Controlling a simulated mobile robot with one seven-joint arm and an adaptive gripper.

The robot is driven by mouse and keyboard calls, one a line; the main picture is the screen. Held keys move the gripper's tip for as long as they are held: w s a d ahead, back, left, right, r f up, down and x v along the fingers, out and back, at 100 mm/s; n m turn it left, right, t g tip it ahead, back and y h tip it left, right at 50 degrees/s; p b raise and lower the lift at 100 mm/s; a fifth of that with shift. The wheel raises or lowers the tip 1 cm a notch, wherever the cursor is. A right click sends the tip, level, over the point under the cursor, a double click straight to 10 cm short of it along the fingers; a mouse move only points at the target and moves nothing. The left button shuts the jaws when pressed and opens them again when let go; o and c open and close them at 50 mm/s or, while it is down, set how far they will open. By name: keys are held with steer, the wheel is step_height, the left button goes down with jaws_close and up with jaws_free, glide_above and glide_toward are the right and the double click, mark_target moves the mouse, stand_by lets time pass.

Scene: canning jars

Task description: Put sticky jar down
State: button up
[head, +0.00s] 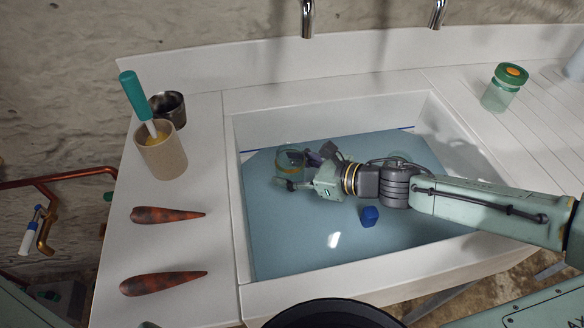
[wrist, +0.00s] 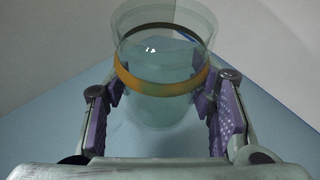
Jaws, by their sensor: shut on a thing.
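My gripper (head: 308,168) reaches down into the sink from the right. It is shut on a clear glass jar (head: 289,158) with an amber band around it. In the wrist view the jar (wrist: 166,105) stands between the two purple-padded fingers (wrist: 164,108), its open mouth toward the top of the picture. The blue surface in the sink (head: 270,225) lies beneath it. I cannot tell whether the jar's base touches that surface.
A lidded jar (head: 502,88) stands on the ribbed drainboard at right. A beige cup (head: 161,152), a dark metal cup (head: 170,107) and two reddish tapered things (head: 165,215) are on the left counter.

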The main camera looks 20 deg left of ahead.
steer(key=shift+f, duration=0.2)
steer(key=shift+f+b, duration=0.4)
steer(key=shift+b, duration=0.15)
steer(key=shift+f, duration=0.2)
steer(key=o, duration=1.3)
steer(key=shift+r, duration=0.1)
